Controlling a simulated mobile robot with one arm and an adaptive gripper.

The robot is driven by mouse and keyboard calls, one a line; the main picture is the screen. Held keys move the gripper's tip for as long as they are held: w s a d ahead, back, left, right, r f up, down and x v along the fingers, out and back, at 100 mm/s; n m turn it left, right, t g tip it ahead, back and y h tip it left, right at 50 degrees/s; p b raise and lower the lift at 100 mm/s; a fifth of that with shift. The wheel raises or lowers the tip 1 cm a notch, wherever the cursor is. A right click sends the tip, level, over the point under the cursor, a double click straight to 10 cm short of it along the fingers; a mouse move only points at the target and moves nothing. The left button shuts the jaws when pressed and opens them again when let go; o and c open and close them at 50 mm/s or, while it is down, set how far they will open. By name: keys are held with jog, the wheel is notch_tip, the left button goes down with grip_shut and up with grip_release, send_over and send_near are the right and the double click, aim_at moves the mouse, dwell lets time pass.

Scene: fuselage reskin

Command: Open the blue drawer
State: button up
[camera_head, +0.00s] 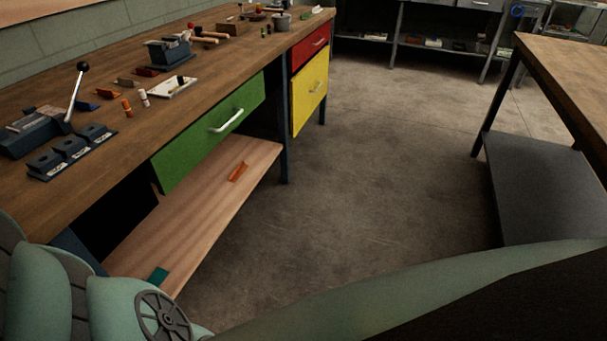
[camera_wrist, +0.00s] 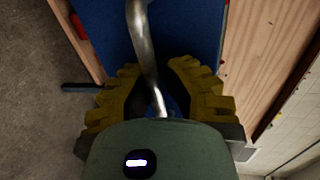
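A blue drawer front (camera_wrist: 193,30) fills the upper middle of the wrist view, with a curved metal handle (camera_wrist: 143,42) on it. My gripper (camera_wrist: 158,75) has yellow ridged fingers, one on each side of the handle. The fingers stand apart, with a dark gap between the handle and the right finger. The handle runs close to the left finger; I cannot tell whether they touch. The lower end of the handle is partly hidden by the gripper. Neither the blue drawer front nor my gripper shows clearly in the head view.
A long wooden workbench (camera_head: 115,160) carries tools and small parts. Its green drawer (camera_head: 210,130), red drawer (camera_head: 310,45) and yellow door (camera_head: 310,92) look shut. A wooden lower shelf (camera_head: 205,195) lies beneath. Another table (camera_head: 575,75) stands right; the floor (camera_head: 380,150) between is clear.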

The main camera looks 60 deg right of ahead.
jog(key=o, duration=0.6)
jog(key=shift+o, duration=0.2)
jog(key=v, duration=0.7)
jog(key=shift+s, duration=0.15)
dwell(0.4)
jog(key=shift+r, duration=0.1)
